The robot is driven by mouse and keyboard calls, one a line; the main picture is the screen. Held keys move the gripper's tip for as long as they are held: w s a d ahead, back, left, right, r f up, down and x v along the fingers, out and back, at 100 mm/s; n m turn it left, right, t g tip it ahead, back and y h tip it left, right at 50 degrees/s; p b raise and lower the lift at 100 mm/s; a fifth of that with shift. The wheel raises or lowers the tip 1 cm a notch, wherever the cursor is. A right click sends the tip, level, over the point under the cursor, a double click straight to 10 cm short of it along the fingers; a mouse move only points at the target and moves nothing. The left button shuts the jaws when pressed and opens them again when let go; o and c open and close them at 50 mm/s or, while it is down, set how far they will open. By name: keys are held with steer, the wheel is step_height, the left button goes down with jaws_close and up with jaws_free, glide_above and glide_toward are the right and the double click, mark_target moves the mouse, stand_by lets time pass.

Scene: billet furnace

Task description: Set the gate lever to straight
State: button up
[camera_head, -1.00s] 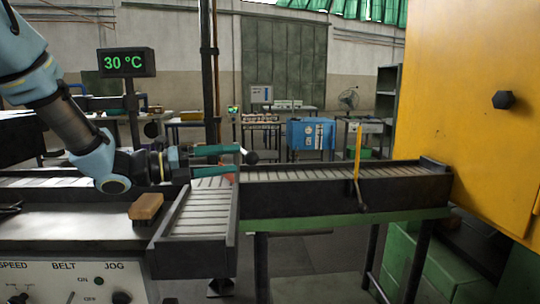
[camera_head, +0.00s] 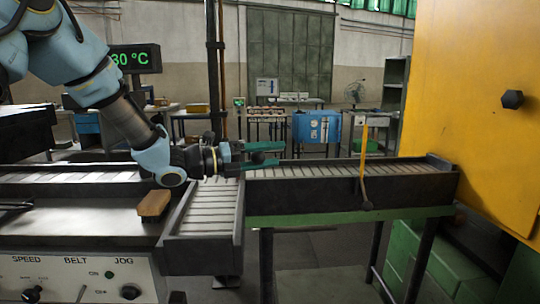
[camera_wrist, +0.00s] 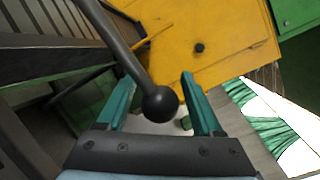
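The gate lever is a dark rod with a black ball knob (camera_wrist: 160,103). In the wrist view, the rod comes down from the top left and the ball sits between my fingers. In the head view the knob (camera_head: 257,157) shows small, between the green fingers. My gripper (camera_head: 278,154) is open around the knob, over the corner where two roller tracks meet. In the wrist view my gripper (camera_wrist: 158,80) has visible gaps on both sides of the ball. I cannot tell exactly how deep the knob sits. The lever's base is hidden in the head view.
A short roller chute (camera_head: 208,210) joins a long roller track (camera_head: 330,190) leading to a yellow cabinet (camera_head: 470,100). A yellow upright bar (camera_head: 363,150) stands at the track. A brown block (camera_head: 154,204) lies left of the chute. A dark post (camera_head: 215,70) rises behind my gripper.

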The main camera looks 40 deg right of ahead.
jaws_close()
stand_by(0.3)
stand_by(0.9)
